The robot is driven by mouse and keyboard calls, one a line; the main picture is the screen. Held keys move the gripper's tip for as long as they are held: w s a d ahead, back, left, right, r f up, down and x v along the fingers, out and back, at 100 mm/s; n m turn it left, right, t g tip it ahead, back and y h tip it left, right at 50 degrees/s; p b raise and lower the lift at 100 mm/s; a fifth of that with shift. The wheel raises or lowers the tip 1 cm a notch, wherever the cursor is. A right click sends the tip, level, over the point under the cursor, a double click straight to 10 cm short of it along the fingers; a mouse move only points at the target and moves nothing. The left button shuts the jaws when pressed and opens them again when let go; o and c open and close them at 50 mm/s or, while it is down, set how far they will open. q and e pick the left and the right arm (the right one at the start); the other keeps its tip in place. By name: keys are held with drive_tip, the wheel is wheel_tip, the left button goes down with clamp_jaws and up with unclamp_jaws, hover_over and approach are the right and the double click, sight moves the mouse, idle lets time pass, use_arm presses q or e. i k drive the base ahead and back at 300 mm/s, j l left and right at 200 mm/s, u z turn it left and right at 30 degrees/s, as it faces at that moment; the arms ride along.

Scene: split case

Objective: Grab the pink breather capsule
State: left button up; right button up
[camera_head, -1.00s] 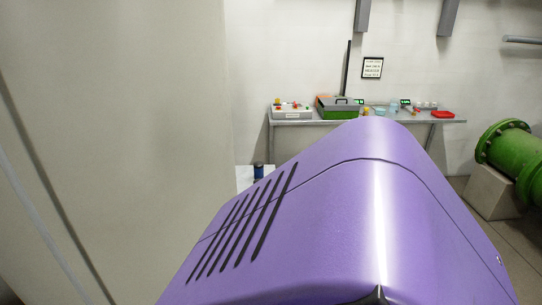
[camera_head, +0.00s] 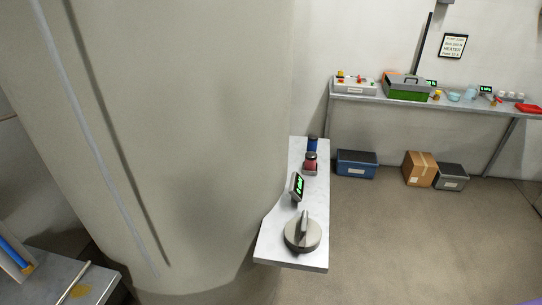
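A small dark red to pinkish object (camera_head: 310,165) stands on a grey shelf (camera_head: 317,255) beside a large pale column. It is the nearest match to the pink breather capsule, but it is too small to tell for sure. A blue cylinder (camera_head: 312,144) stands just behind it. Neither of my grippers is in view.
The shelf also holds a tilted green-lit display (camera_head: 296,186) and a round grey knob (camera_head: 303,232). The pale column (camera_head: 190,130) fills the left. A wall bench (camera_head: 450,107) carries a green toolbox (camera_head: 407,90) and small items. The floor (camera_head: 400,240) right of the shelf is clear.

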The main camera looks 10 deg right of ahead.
sight(311, 157)
drive_tip(key=z, duration=0.75)
drive_tip(key=i+l+u, duration=0.15)
drive_tip(key=l+u, duration=0.2)
drive_tip(key=l, duration=0.15)
drive_tip(key=l+u, duration=0.3)
drive_tip(key=l, duration=0.2)
drive_tip(key=i, duration=0.05)
